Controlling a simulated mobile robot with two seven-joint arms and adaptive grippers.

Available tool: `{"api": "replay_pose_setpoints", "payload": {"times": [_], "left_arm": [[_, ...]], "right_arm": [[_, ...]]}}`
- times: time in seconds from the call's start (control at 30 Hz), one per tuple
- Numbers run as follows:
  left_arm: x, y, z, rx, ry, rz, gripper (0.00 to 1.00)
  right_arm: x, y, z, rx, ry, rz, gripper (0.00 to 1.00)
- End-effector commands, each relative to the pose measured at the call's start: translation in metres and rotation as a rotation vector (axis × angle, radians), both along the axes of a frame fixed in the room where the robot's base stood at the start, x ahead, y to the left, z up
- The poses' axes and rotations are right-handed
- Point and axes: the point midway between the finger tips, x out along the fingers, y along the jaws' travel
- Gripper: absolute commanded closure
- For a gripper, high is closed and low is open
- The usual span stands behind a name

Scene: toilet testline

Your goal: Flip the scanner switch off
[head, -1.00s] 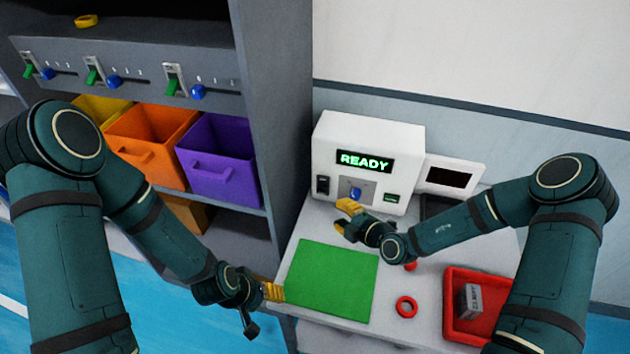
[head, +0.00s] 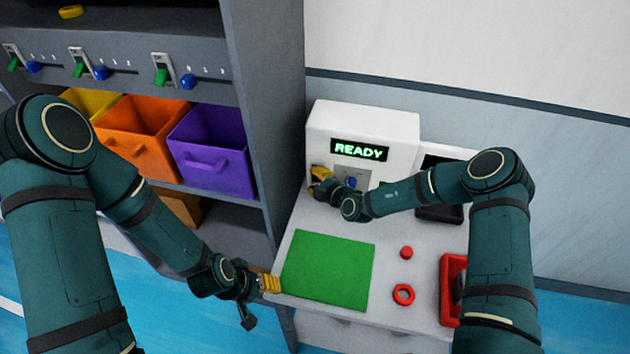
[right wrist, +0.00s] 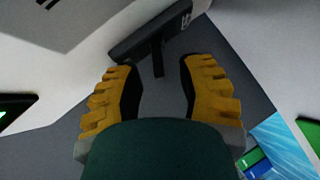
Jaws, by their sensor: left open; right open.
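The scanner (head: 400,130) is a white box with a green READY display (head: 359,150), at the back of the white table. My right gripper (head: 320,180) is at the lower left of its front and hides the black switch there in the head view. In the right wrist view the black switch plate (right wrist: 135,40) shows with its lever (right wrist: 158,60) sticking out. The lever's end appears between my open yellow fingertips; I cannot tell whether they touch it. My left gripper (head: 270,283) is open and empty at the left edge of the table, beside the green mat.
The green mat (head: 328,270) lies on the table. A red ring (head: 403,294), a red button (head: 406,252) and a red tray (head: 446,290) are to its right. A grey shelf with purple (head: 215,165) and orange (head: 140,145) bins and several switches stands at left.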

Motion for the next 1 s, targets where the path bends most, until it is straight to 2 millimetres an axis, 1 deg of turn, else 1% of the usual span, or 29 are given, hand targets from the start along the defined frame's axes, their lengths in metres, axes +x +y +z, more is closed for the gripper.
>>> {"api": "replay_pose_setpoints", "payload": {"times": [0.17,0.43,0.47,0.5,0.53,0.57,0.83,1.0], "left_arm": [[0.0,-0.0001,-0.001,0.0,0.0,0.0,0.44],[0.0,-0.0001,-0.0009,0.0,0.0,0.0,0.44],[0.0,-0.0001,-0.0009,0.0,0.0,0.0,0.44],[0.0,-0.0001,-0.0009,0.0,0.0,0.0,0.44],[0.0,-0.0001,-0.0009,0.0,0.0,0.0,0.44],[0.0,-0.0001,-0.0009,0.0,0.0,0.0,0.44],[0.0,-0.0001,-0.0011,0.0,0.0,0.0,0.44],[0.0,-0.0002,-0.0021,0.0,0.0,0.0,0.44]], "right_arm": [[0.0068,0.004,-0.0032,0.0,0.001,0.0,0.62],[0.0071,0.0042,-0.0031,0.0,0.001,0.0,0.63],[0.0071,0.0042,-0.0031,0.0,0.001,0.0,0.73],[0.007,0.0041,-0.0031,0.0,0.001,0.0,0.87],[0.007,0.0041,-0.0031,0.0,0.001,0.0,0.98],[0.007,0.0041,-0.0031,0.0,0.001,0.0,1.0],[0.0068,0.0043,-0.0034,-0.002,-0.005,0.0,1.0],[0.006,0.0045,-0.0055,-0.016,-0.048,0.0,1.0]]}}
